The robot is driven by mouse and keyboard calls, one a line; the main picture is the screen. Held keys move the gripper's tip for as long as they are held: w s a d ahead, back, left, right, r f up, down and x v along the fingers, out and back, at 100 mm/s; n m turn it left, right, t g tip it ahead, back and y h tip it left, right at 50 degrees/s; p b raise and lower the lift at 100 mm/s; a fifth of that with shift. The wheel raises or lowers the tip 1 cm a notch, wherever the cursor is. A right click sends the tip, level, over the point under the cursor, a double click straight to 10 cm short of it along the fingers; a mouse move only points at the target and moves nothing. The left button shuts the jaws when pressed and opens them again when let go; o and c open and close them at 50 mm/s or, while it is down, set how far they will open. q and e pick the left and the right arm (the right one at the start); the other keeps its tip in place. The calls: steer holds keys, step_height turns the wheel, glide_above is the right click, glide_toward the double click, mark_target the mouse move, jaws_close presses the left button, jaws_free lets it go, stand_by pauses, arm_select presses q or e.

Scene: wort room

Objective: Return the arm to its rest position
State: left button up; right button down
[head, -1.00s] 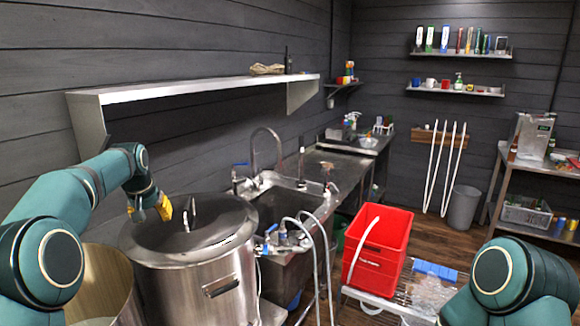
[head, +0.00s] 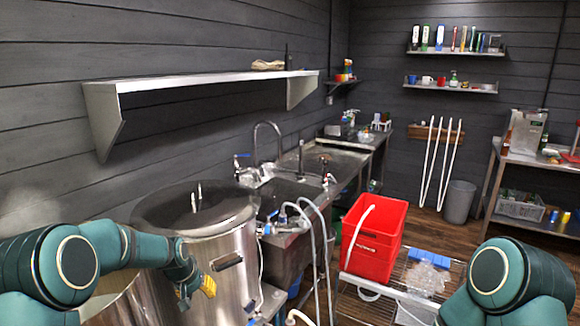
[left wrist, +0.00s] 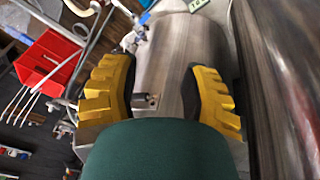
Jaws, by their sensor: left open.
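My left arm comes in from the left in the head view. My left gripper (head: 196,291), with yellow finger pads, is low in front of the steel kettle (head: 236,268). In the left wrist view my left gripper (left wrist: 165,92) has its two yellow fingers wide apart with nothing held between them. The kettle wall (left wrist: 178,60) shows behind the fingers. The kettle's dark lid (head: 190,207) with its upright handle is on top. My right arm shows at the lower right of the head view; its gripper is out of view.
A steel wall shelf (head: 200,82) hangs above the kettle. A sink (head: 285,192) with taps and hoses stands behind it. A red crate (head: 375,238) sits on a wire rack (head: 405,270). A second open vessel (head: 125,303) is at the lower left.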

arm_select(q)
steer(key=s+d+f+h+b, duration=0.1)
steer(key=s+d+f, duration=0.35)
steer(key=f, duration=0.25)
steer(key=s+d+f+b, duration=0.1)
steer(key=s+d+f, duration=0.3)
steer(key=s+f, duration=0.25)
steer(key=s+d+f, duration=0.2)
steer(key=s, duration=0.4)
steer(key=s+d+f+g+h+b, duration=0.1)
steer(key=s+d+f, duration=0.1)
steer(key=s, duration=0.5)
steer(key=s+d+f+b, duration=0.1)
steer(key=s+d+f, duration=0.1)
steer(key=s, duration=0.4)
steer(key=shift+s+d+f+n+g, duration=0.25)
steer(key=shift+s+f+n+g, duration=0.1)
steer(key=shift+f, duration=0.4)
